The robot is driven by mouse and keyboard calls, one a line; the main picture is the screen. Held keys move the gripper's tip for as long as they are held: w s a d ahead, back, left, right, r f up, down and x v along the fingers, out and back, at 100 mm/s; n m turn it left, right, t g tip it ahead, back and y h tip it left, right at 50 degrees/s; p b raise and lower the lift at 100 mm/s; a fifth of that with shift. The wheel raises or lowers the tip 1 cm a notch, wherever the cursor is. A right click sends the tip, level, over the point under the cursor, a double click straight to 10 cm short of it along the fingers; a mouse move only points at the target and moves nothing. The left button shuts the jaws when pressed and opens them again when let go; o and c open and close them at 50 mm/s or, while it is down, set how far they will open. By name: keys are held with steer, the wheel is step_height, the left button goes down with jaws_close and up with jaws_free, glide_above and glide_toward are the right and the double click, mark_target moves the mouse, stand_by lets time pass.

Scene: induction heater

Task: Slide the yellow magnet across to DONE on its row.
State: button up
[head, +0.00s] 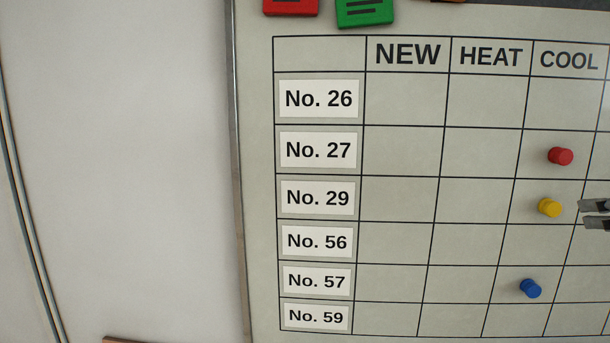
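The yellow magnet (549,207) sits on the whiteboard (400,246) in the COOL column of the No. 29 row. My gripper (590,214) enters from the right edge, just right of the magnet. Its two dark fingertips are apart with a gap between them, and nothing shows in the gap. In the picture the tips do not overlap the magnet. The DONE column is not in view; the board runs out of frame past COOL on the right.
A red magnet (560,156) is in COOL on row No. 27, above the yellow one. A blue magnet (531,288) is in COOL on row No. 57, below. Red (291,6) and green (364,12) cards sit at the top edge. NEW and HEAT cells are empty.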

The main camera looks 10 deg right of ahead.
mark_target(555, 210)
steer(key=b+x, duration=0.3)
steer(key=x, duration=1)
steer(key=shift+w+b, duration=0.25)
steer(key=shift+b, duration=0.15)
steer(key=shift+c, duration=0.3)
jaws_close()
steer(key=s+d+p, duration=0.3)
steer(key=d+p, duration=0.7)
steer(key=d, duration=0.5)
steer(key=shift+s+r+p, duration=0.3)
steer(key=shift+r, duration=0.1)
stand_by(1.0)
steer(key=shift+p, duration=0.6)
stand_by(0.5)
steer(key=shift+o, duration=0.2)
jaws_free()
steer(key=shift+w, duration=0.1)
steer(key=v, duration=1.2)
